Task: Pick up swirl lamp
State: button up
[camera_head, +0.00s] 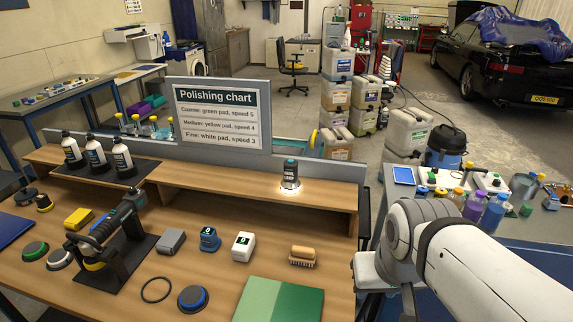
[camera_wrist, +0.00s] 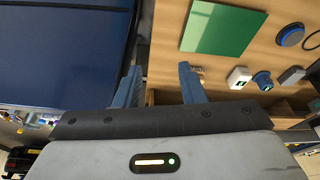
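The swirl lamp appears to be the dark cylinder with a teal top (camera_head: 290,175) on the raised wooden shelf in the head view. It stands upright, with a bright glow at its base and a pale label. I cannot make it out in the wrist view. My gripper (camera_wrist: 160,86) is open, with two blue-grey fingers apart and nothing between them. In the head view my arm comes in from the right; the gripper is low beside the bench's right end, well apart from the lamp, and its fingertips are not clearly shown.
The polishing chart (camera_head: 218,115) stands behind the shelf, left of the lamp. Several bottles stand at the shelf's left. A green board (camera_head: 279,301), brush (camera_head: 302,256), white box (camera_head: 244,246) and polisher (camera_head: 110,235) lie on the bench below. The shelf around the lamp is clear.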

aim_at(289, 179)
jog(key=shift+s+d, duration=0.1)
jog(key=shift+d, duration=0.05)
